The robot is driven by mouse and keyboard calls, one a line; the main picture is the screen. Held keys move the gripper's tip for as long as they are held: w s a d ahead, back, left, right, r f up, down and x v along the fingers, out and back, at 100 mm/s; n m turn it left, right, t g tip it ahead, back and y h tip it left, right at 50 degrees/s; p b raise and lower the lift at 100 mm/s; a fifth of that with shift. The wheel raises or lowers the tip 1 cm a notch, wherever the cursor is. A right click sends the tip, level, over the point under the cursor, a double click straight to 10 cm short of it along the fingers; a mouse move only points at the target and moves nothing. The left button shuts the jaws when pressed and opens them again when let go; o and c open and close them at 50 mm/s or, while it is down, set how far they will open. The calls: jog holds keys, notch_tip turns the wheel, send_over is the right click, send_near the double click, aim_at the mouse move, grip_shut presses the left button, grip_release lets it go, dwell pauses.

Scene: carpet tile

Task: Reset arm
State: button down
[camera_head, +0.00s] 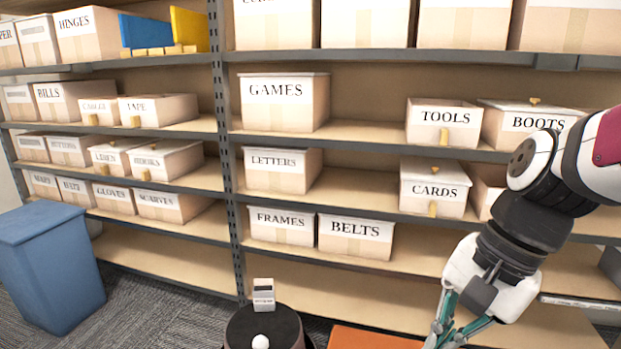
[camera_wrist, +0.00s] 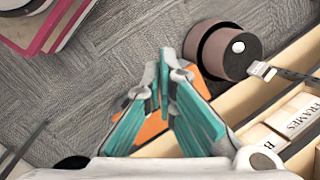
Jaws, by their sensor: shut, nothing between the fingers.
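My gripper (camera_head: 452,332) is at the lower right of the head view, in front of the lower shelves, pointing down. In the wrist view my gripper (camera_wrist: 164,75) shows its teal fingers drawn together, with nothing held between them. My white and black arm comes in from the right edge of the head view and covers part of the shelves.
Shelves (camera_head: 330,278) hold several labelled boxes, such as BELTS (camera_head: 355,252) and CARDS (camera_head: 434,190). A blue bin (camera_head: 50,265) stands at left. A dark round stand (camera_head: 262,330) bears a small white item (camera_head: 264,295). An orange surface (camera_head: 375,338) lies below my gripper. Carpet is open.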

jog(key=s+d+r+n+h, duration=0.1)
jog(key=s+n+h, duration=0.1)
jog(key=s+n, duration=0.45)
jog(key=s+d+n+h, duration=0.2)
jog(key=s+n, duration=0.1)
jog(key=s, duration=0.7)
notch_tip(320, 180, up, 30)
jog(key=t+p, duration=0.4)
jog(key=p, duration=2.3)
jog(key=shift+w+f+p, duration=0.2)
jog(key=shift+w+p, duration=0.05)
jog(key=shift+p, duration=0.05)
